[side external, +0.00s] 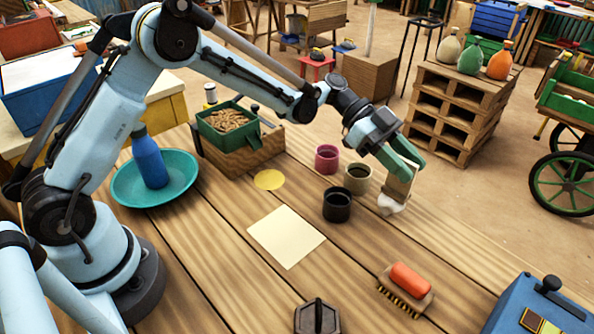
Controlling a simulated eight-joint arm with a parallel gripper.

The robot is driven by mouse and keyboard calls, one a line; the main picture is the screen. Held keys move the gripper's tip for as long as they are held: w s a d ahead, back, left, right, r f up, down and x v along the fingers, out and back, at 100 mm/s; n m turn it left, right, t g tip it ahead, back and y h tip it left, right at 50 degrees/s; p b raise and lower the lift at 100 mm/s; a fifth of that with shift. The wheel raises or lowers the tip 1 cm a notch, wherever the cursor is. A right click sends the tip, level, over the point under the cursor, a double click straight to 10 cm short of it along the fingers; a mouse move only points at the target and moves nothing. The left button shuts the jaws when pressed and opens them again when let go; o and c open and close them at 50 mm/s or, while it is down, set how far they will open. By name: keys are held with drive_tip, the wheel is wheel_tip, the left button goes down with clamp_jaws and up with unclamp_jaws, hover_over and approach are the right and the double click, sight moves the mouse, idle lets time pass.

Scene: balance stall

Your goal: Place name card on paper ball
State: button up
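My gripper (404,170), with green fingers, is at the right side of the wooden table and points down. It appears shut on a small beige card (399,187), which looks like the name card and hangs tilted below the fingers. The whitish crumpled paper ball (388,207) is right under the card, on the table near its far right edge. The card's lower edge overlaps the ball in this view; I cannot tell whether they touch.
Black (337,205), beige (357,178) and magenta (327,158) cups stand left of the ball. A brush (405,298) with a red-orange block (410,280) lies in front. A cream sheet (287,237), a yellow disc (269,180) and a teal dish (120,190) with a blue bottle (149,160) are further left.

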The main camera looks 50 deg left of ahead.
drive_tip(key=shift+r, duration=0.15)
drive_tip(key=v, duration=1.1)
drive_tip(key=s+a+n+t+y, duration=0.3)
drive_tip(key=s+a+n+y, duration=0.2)
drive_tip(key=s+n, duration=0.4)
drive_tip(key=s+a+n+t+y, duration=0.4)
drive_tip(key=s+a+n+y, duration=0.2)
drive_tip(key=s+n+y, duration=0.2)
drive_tip(key=shift+s+f+n, duration=0.45)
drive_tip(key=shift+s+n, duration=0.05)
drive_tip(key=shift+s, duration=0.55)
